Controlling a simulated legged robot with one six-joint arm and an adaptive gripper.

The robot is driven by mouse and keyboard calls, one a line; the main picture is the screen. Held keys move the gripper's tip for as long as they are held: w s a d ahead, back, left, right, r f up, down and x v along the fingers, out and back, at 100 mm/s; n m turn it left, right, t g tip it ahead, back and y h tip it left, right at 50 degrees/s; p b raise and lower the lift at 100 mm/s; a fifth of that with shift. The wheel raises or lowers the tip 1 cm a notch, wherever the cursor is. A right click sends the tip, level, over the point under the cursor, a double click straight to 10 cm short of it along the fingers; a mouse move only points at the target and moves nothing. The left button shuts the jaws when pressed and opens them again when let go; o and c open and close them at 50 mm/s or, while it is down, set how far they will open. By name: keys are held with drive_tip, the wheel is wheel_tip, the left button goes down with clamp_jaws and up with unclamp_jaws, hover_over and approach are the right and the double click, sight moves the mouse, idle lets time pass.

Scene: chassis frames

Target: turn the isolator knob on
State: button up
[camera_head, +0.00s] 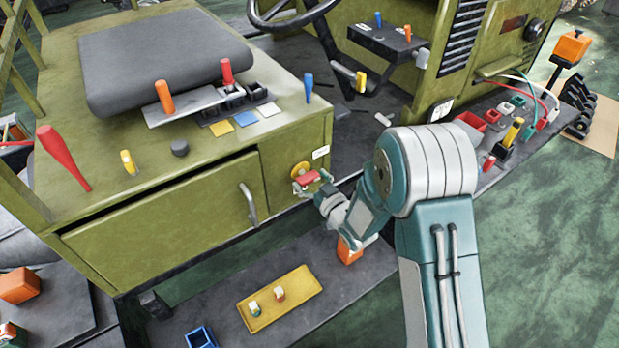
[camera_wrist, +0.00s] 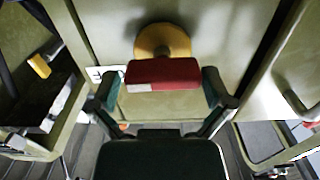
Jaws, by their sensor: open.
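The isolator knob is a red bar handle (camera_head: 306,178) on a yellow round base (camera_head: 299,168), mounted on the front of the olive-green cabinet. In the wrist view the red handle (camera_wrist: 175,72) lies roughly level across the picture, with a pale patch at its lower left, and the yellow base (camera_wrist: 162,40) is behind it. My gripper (camera_head: 313,184) is at the knob. In the wrist view my gripper (camera_wrist: 162,88) is open, with one finger beside each end of the handle. I cannot tell whether either finger touches it.
A small white label (camera_head: 320,152) is beside the knob. A grey drawer handle (camera_head: 249,204) is left of it on the cabinet front. Below is a dark platform with a yellow tray (camera_head: 290,307) and an orange block (camera_head: 349,251). Levers stand on the cabinet top.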

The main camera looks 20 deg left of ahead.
drive_tip(key=shift+a, duration=0.35)
drive_tip(key=shift+d, duration=0.1)
drive_tip(key=c, duration=0.8)
drive_tip(key=shift+m, duration=0.5)
drive_tip(key=m, duration=0.3)
drive_tip(key=shift+w+d+m, duration=0.1)
drive_tip(key=shift+m, duration=0.3)
drive_tip(key=m, duration=0.4)
drive_tip(key=shift+m, duration=0.3)
drive_tip(key=m, duration=0.4)
drive_tip(key=shift+w+d+f+m, duration=0.1)
drive_tip(key=shift+d+f+m, duration=0.05)
drive_tip(key=shift+m, duration=0.15)
drive_tip(key=m, duration=0.4)
drive_tip(key=shift+d+f, duration=0.1)
drive_tip(key=shift+f, duration=0.05)
